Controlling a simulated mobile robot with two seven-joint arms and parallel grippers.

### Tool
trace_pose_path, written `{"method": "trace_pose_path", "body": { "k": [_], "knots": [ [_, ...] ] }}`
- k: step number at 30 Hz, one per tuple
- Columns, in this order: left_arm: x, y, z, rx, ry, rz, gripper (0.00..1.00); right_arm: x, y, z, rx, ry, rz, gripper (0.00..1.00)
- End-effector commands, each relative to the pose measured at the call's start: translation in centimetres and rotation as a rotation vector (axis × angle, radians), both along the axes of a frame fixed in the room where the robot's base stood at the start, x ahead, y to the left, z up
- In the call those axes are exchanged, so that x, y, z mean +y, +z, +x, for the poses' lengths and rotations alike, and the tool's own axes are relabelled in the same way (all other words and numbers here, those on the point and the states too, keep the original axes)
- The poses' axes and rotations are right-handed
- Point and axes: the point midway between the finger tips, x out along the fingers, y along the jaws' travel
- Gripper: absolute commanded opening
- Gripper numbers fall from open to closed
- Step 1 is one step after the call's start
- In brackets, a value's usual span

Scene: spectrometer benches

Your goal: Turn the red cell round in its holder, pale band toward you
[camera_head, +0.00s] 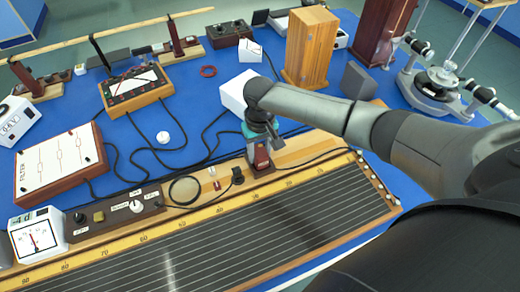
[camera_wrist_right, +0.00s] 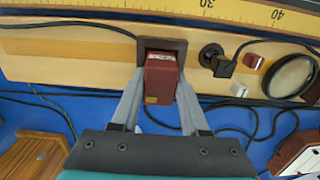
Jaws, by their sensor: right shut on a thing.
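The red cell (camera_wrist_right: 160,77) is a small dark-red block standing at a dark holder (camera_wrist_right: 176,45) on a wooden strip in the right wrist view. My right gripper (camera_wrist_right: 160,96) is shut on the red cell, one finger along each side. In the head view my right gripper (camera_head: 261,143) reaches down over the cell (camera_head: 262,156), with the arm from the right. How deep the cell sits is unclear. My left gripper is not in view.
A long yellow scale (camera_head: 104,243) and the ruled bench run along the near side. Black cables (camera_head: 205,150) lie behind the strip. A black plug (camera_head: 237,175) and a lens ring (camera_wrist_right: 291,76) are close by. A white box (camera_head: 233,92) stands just behind the gripper.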

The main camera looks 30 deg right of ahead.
Motion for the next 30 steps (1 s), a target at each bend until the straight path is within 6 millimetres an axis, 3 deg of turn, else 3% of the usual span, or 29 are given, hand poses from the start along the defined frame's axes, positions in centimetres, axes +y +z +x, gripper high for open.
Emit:
{"method": "trace_pose_path", "body": {
  "k": [11,12,21,30],
  "knots": [
    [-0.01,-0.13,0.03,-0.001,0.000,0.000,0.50,0.01,-0.36,0.02,-0.001,0.000,0.000,0.00],
    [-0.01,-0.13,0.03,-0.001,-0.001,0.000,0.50,0.02,-0.36,0.02,-0.001,0.000,0.000,0.47],
    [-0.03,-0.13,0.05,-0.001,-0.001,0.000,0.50,0.00,-0.37,0.01,0.000,0.000,0.000,0.80],
    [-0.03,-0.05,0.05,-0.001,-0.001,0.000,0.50,-0.01,-0.12,-0.01,0.000,0.000,0.000,0.80]
  ]
}}
